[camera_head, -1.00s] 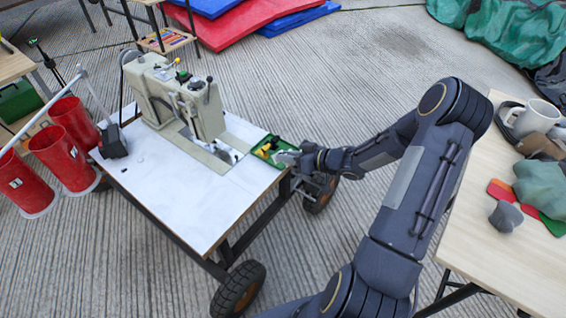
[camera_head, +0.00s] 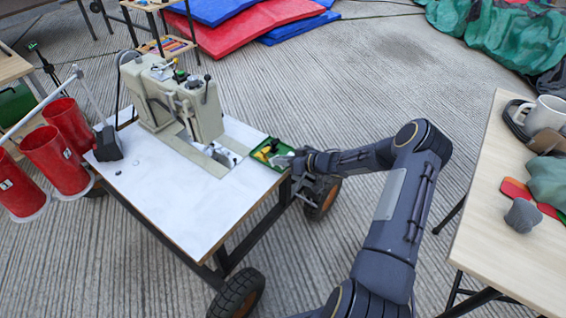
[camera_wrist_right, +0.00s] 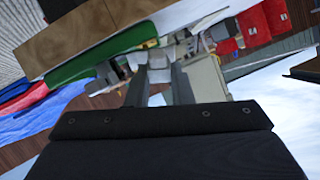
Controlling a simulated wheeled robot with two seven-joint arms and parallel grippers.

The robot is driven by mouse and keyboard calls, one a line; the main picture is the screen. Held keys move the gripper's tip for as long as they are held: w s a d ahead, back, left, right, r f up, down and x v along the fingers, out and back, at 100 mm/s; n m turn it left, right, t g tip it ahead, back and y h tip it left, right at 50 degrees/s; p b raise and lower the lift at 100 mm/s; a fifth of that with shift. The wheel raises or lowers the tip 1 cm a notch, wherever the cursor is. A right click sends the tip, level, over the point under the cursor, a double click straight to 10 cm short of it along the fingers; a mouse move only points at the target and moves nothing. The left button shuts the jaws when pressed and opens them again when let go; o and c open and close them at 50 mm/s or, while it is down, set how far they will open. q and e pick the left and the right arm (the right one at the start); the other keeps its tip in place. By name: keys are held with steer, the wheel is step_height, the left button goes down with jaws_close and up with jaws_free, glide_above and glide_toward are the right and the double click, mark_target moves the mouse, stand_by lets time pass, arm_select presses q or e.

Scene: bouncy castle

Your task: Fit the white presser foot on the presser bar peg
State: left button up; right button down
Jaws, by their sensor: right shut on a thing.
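The cream sewing machine (camera_head: 205,110) stands on the white-topped table (camera_head: 170,200). Its presser bar peg is too small to make out. My right gripper (camera_head: 284,161) is at the table's right edge, by the green tray (camera_head: 258,153), to the right of the machine. In the right wrist view my right gripper (camera_wrist_right: 160,80) is shut on a small pale piece, seemingly the white presser foot (camera_wrist_right: 158,58); its outline is mostly hidden by the fingers. The green tray also shows there (camera_wrist_right: 85,65). My left gripper is out of view.
A wooden table (camera_head: 515,230) at the right holds a mug (camera_head: 545,113), cloths and a grey lump (camera_head: 522,215). The white tabletop in front of the machine is mostly bare.

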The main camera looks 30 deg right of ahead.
steer(key=shift+r, duration=0.1)
steer(key=shift+f, duration=0.4)
steer(key=c, duration=1.3)
jaws_free()
